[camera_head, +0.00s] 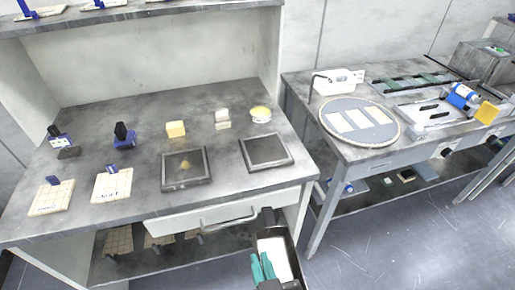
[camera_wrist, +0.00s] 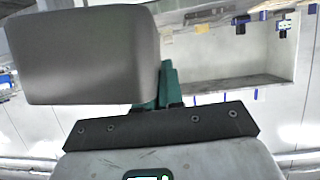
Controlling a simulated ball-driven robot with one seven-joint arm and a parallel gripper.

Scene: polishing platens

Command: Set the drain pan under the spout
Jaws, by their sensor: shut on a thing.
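My gripper (camera_head: 262,267), with teal fingers, is shut on a dark-rimmed pan (camera_head: 293,243) with a pale inside, which I take to be the drain pan. It is held in front of the left bench, beyond the bench edge and above the floor. In the wrist view the held thing shows as a large grey face (camera_wrist: 85,55) beside the teal fingers (camera_wrist: 167,85). A thin dark bent tube (camera_head: 313,82) at the white box on the right bench may be the spout; I cannot tell for sure. The space directly below it is partly unclear.
The left bench (camera_head: 90,105) carries two dark square trays (camera_head: 204,179), pale tiles, blue-based tools and small blocks. Its white drawer (camera_head: 180,222) is close to the pan. The right bench holds a round platen (camera_head: 337,138) with pale plates. Floor (camera_head: 400,235) at right is clear.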

